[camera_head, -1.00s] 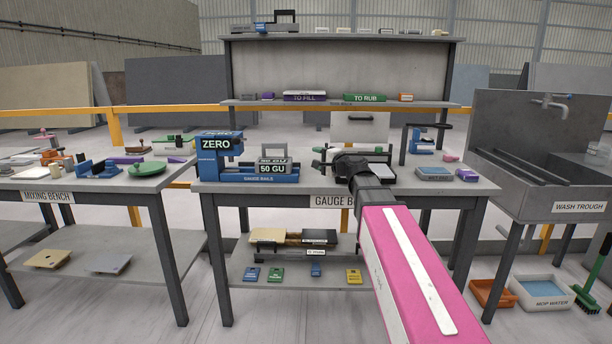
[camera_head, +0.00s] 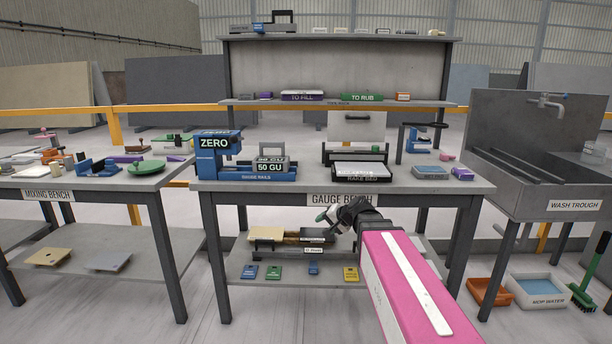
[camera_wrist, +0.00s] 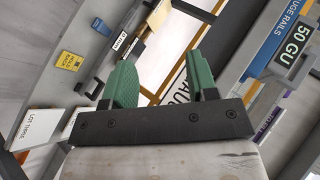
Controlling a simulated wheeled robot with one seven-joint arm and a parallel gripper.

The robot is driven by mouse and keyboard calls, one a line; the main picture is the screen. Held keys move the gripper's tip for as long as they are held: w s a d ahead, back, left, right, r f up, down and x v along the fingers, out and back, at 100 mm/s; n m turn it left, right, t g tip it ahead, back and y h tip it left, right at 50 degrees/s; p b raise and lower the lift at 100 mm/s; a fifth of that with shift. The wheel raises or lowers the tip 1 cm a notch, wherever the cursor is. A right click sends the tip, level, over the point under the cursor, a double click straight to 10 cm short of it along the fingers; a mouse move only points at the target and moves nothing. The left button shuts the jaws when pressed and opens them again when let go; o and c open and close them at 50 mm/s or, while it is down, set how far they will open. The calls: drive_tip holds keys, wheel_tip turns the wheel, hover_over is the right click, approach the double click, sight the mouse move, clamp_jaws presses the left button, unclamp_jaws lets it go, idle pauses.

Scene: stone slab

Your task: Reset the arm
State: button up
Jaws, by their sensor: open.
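My gripper (camera_head: 328,217) is in front of the gauge bench, just below the front edge of its top, at the end of my pink arm. In the wrist view my gripper (camera_wrist: 163,76) shows two green fingers standing apart, with nothing held between them. Behind the fingers are the bench's front edge and its lower shelf, seen at a slant.
The gauge bench (camera_head: 300,188) carries a blue gauge (camera_head: 215,158), a grey 50 GU block (camera_head: 270,167) and a rake bed (camera_head: 362,172). Its lower shelf (camera_head: 300,276) holds boards and several coloured tags. The mixing bench stands left, the wash trough (camera_head: 575,206) right.

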drive_tip(key=s+d+f+n+g+h, duration=0.2)
drive_tip(key=s+d+f, duration=0.3)
drive_tip(key=s+f, duration=0.3)
drive_tip(key=s+d+f+n+g+h, duration=0.2)
drive_tip(key=s+d+f+g+h, duration=0.2)
drive_tip(key=s+f, duration=0.5)
wheel_tip(320, 180, down, 2)
drive_tip(key=shift+d+g+h, duration=0.3)
drive_tip(key=shift+d+h, duration=0.5)
drive_tip(key=shift+d, duration=0.25)
